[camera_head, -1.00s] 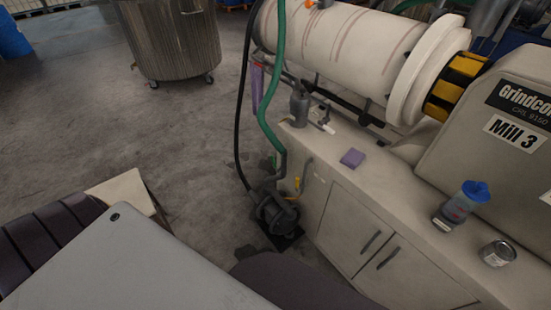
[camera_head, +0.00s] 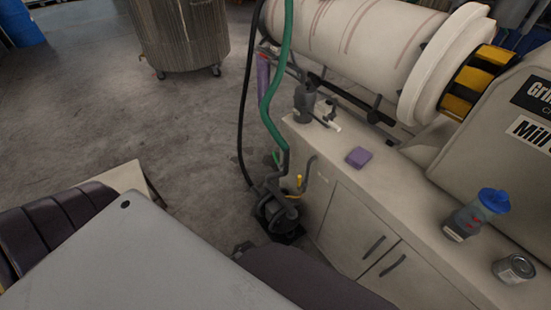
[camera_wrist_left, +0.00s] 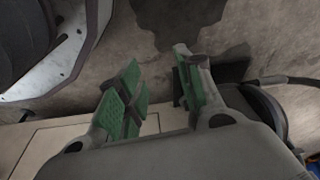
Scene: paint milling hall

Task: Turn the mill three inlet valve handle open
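A small yellow handle (camera_head: 299,181) stands out beside the dark pump (camera_head: 276,212) on the floor, at the left end of the white cabinet. I take it for the valve handle; its exact angle is too small to tell. A green hose (camera_head: 270,115) runs down to the pump. The Mill 3 machine (camera_head: 500,125) stands above. In the left wrist view, my left gripper (camera_wrist_left: 158,92) is open and empty, its green pads apart over the floor. The handle is not visible between them. Neither gripper shows in the head view.
The white cabinet (camera_head: 340,225) carries a purple sponge (camera_head: 359,157), a blue-capped bottle (camera_head: 475,215) and a can (camera_head: 514,268). A black hose (camera_head: 243,110) hangs beside the green one. A metal vat (camera_head: 180,35) stands at the back. Floor left of the pump is clear.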

